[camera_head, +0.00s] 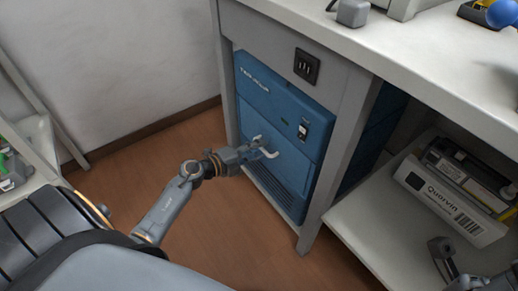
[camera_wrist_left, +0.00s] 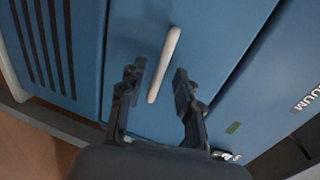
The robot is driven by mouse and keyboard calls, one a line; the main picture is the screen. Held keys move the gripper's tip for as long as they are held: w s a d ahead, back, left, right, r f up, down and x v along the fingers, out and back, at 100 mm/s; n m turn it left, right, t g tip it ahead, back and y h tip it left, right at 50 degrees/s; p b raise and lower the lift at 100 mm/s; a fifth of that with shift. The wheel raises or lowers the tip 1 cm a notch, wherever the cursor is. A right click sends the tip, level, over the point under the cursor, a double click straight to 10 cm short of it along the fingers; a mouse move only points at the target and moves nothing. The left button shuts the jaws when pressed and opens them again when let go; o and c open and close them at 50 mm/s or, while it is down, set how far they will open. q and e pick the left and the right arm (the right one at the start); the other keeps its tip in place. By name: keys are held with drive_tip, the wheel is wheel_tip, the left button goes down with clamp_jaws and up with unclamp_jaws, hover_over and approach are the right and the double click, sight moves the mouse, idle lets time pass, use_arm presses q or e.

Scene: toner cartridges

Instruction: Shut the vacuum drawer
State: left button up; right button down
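The blue vacuum unit (camera_head: 262,98) sits in the bench's left bay, with a switch on its upper front. Its drawer front (camera_head: 293,167) carries a pale bar handle (camera_head: 268,154). I cannot tell how far the drawer stands out. My left gripper (camera_head: 258,146) is at the handle. In the left wrist view, the fingers of the left gripper (camera_wrist_left: 156,80) are apart, one each side of the handle (camera_wrist_left: 166,60), with visible gaps. My right gripper (camera_head: 438,258) shows partly at the lower right; its fingers are unclear.
A socket plate (camera_head: 307,66) is on the bench frame above the unit. A lower shelf (camera_head: 372,215) to the right holds a Quorvin box (camera_head: 440,203). The bench leg (camera_head: 312,235) stands right of the unit. The wooden floor (camera_head: 225,235) in front is clear.

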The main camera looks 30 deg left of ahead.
use_arm(q)
drive_tip(key=v, duration=1.1)
drive_tip(key=shift+f, duration=0.1)
